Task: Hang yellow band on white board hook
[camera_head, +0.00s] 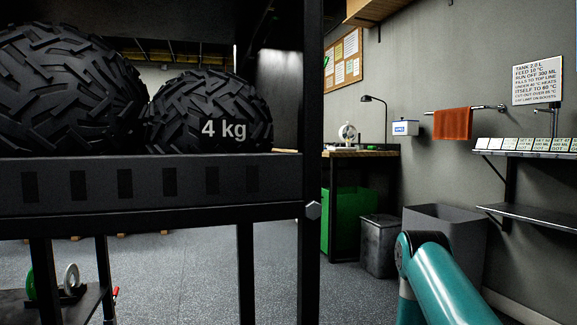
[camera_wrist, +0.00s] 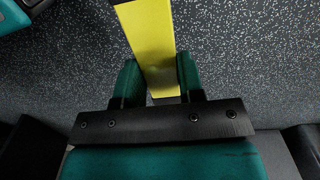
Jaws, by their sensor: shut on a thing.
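The yellow band (camera_wrist: 152,45) shows in the wrist view as a flat bright strip. It runs from the top edge down between the fingers of my gripper (camera_wrist: 158,82). My gripper's teal fingers are shut on the band. Speckled floor lies behind it. The rest of the band is out of the picture. In the head view my teal arm shows at the lower right, but neither the gripper nor the band is visible. A white board (camera_head: 537,85) with printed text is on the wall at the far right. I cannot make out a hook on it.
A black rack (camera_head: 150,190) with treaded balls (camera_head: 210,112), one marked 4 kg, fills the left. An orange towel (camera_head: 452,123) hangs on a rail. Grey bins (camera_head: 379,246) and a wall shelf (camera_head: 535,212) stand right. Floor (camera_head: 200,275) shows beyond the rack.

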